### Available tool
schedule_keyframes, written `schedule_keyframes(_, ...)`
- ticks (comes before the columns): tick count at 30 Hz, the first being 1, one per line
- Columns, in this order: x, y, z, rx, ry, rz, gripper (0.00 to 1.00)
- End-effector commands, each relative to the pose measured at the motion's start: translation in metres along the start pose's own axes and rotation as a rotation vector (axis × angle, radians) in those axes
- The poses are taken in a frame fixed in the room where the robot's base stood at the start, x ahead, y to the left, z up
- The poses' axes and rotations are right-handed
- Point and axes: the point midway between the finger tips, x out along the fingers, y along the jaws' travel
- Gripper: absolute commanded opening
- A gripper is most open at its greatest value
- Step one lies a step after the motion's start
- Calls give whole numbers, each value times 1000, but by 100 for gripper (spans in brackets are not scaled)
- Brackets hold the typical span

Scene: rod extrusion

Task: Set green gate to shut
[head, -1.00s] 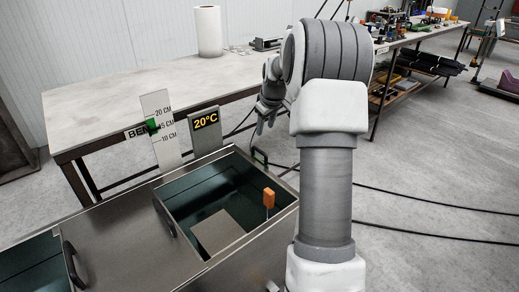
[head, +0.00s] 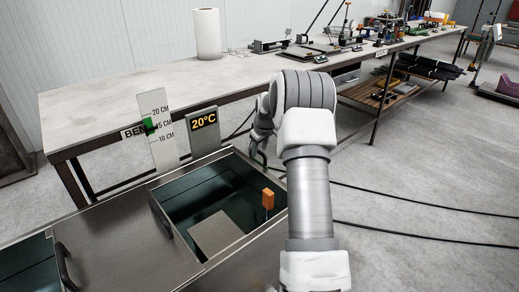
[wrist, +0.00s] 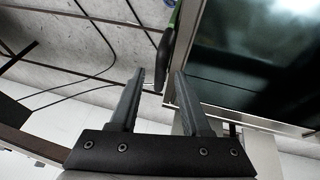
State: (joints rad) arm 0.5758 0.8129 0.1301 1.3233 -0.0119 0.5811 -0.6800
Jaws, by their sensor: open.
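A green lever with a black end, which I take as the green gate (wrist: 175,17), stands at the outer side of the metal tank. In the wrist view its black grip (wrist: 164,55) reaches down beside the tank's rim, ending between the tips of my gripper (wrist: 160,74). The jaws are open, one finger on either side of the grip's end; contact cannot be told. In the head view my gripper (head: 257,146) is at the tank's right back corner, with the green part (head: 262,159) just beside it, partly hidden by my arm.
The open tank (head: 180,258) holds water and an orange-topped probe (head: 268,199). A height scale (head: 158,128) with a green marker and a 20°C display (head: 203,121) stand behind it. A long workbench (head: 110,105) runs behind. Black cables (head: 400,203) cross the floor at right.

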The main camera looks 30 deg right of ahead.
Motion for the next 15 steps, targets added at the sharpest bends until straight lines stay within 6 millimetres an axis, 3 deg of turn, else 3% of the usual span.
schedule_keyframes(3,0,0,0,0,0,0,44)
schedule_keyframes(10,0,0,0,0,0,0,2)
schedule_keyframes(15,-1,0,0,0,0,0,0)
